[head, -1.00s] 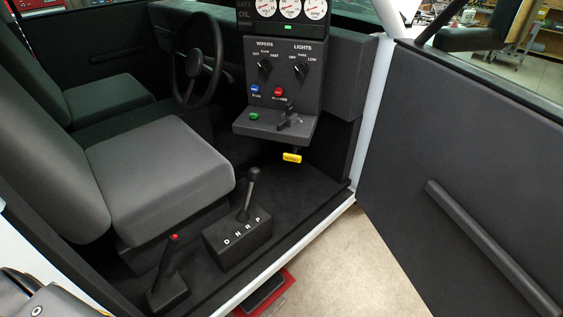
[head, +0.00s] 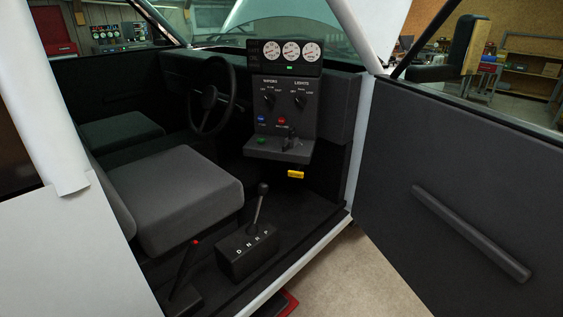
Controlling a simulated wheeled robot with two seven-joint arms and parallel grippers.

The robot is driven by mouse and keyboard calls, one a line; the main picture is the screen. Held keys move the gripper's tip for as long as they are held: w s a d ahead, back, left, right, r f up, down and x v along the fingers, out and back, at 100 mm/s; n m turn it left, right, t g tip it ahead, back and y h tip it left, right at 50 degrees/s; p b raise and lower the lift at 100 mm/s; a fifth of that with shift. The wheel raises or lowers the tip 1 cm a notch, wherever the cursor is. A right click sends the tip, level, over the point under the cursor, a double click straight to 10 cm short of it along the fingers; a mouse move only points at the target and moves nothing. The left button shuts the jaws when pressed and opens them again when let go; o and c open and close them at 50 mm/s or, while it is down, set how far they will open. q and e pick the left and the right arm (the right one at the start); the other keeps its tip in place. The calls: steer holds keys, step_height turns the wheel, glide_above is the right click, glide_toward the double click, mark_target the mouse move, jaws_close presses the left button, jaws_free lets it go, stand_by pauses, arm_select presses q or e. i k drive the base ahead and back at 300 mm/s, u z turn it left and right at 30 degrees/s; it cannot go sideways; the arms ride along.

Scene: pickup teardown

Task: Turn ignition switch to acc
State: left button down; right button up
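The ignition switch (head: 289,143) appears to be the small dark key-like part on the shelf at the bottom of the dash panel (head: 284,110). It stands on the shelf's right half, and its setting is too small to read. A green button (head: 262,141) is to its left, and a yellow tag (head: 296,174) hangs below the shelf. Neither of my grippers shows in the head view.
The open door (head: 470,190) with its long handle stands on the right. The seat (head: 175,185), steering wheel (head: 211,95), shift lever (head: 261,205) and red-tipped lever (head: 190,255) are inside the cab. Bare floor (head: 350,270) lies below the sill.

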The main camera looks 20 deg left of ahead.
mark_target(289, 143)
steer(key=z, duration=0.4)
steer(key=i, duration=1.2)
steer(key=u, duration=0.05)
